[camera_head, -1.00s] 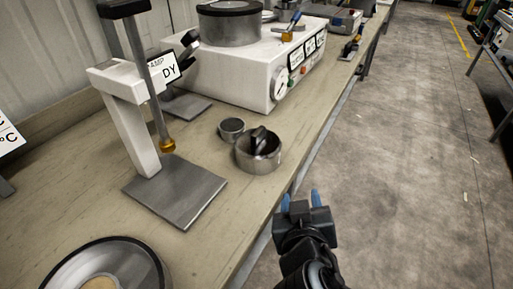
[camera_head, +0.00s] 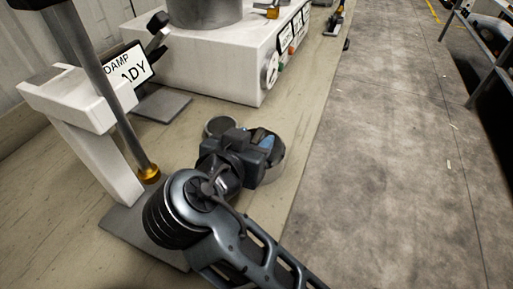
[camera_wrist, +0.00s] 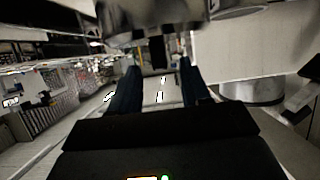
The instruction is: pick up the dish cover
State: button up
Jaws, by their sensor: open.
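A round metal dish (camera_head: 272,172) sits near the bench's front edge, mostly hidden behind my gripper. The black handle-like piece seen in it earlier is hidden now, and I cannot tell whether that piece is the dish cover. My gripper (camera_head: 262,142) is over the dish in the head view, its blue fingers pointing away from the camera. In the wrist view the two fingers (camera_wrist: 160,88) stand apart, with a dark narrow shape near the top between them. I cannot tell whether they touch anything. A small round metal tin (camera_head: 221,125) is just behind and left.
A white stand (camera_head: 92,135) with a metal base plate is close to my arm on the left. A white machine (camera_head: 215,62) with a dial stands behind. A sign (camera_head: 128,68) is beside it. Open floor (camera_head: 390,160) lies to the right of the bench.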

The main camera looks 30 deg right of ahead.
aim_at(257, 136)
jog(key=shift+x, duration=1.7)
jog(key=shift+w, duration=0.1)
grip_shut()
